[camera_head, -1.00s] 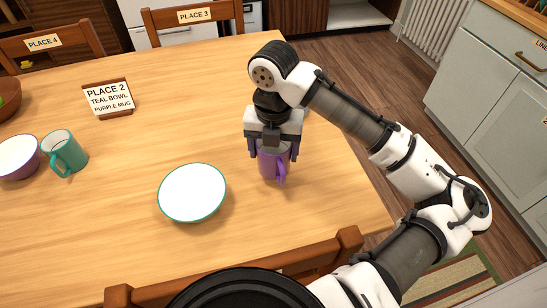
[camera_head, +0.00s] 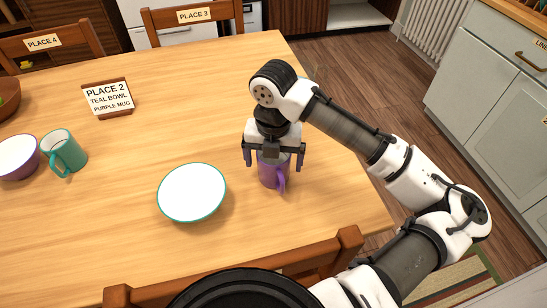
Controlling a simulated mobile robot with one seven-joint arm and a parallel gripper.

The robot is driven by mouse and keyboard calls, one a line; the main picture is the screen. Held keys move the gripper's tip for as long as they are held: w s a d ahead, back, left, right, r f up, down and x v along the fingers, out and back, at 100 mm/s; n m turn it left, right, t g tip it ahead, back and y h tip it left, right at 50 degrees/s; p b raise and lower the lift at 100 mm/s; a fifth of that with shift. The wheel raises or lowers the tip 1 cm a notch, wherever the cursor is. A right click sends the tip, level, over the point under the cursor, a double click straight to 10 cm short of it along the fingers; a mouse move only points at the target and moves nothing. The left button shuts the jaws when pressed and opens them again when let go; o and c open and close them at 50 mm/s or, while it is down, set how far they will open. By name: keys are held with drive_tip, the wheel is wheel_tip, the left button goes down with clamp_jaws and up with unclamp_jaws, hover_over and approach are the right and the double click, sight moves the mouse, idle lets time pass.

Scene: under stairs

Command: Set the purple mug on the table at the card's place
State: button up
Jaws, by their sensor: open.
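The purple mug (camera_head: 273,174) stands upright on the wooden table, to the right of a white bowl with a teal rim (camera_head: 192,192). My gripper (camera_head: 274,160) is directly above and around the mug's top, with its fingers spread apart on either side. The mug's rim is hidden behind the gripper, and its handle faces the lower right. The card (camera_head: 108,98) reads PLACE 2, TEAL BOWL, PURPLE MUG and stands at the left on the table (camera_head: 190,115).
A teal mug (camera_head: 64,152) and a purple-sided bowl (camera_head: 18,158) stand at the left. Chairs labelled PLACE 3 (camera_head: 195,16) and PLACE 4 (camera_head: 43,41) are at the far side. A chair back (camera_head: 315,257) is at the near edge. The table's middle is clear.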

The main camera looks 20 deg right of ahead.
wheel_tip(320, 180, up, 12)
drive_tip(key=shift+r, duration=0.15)
idle(0.4)
idle(1.2)
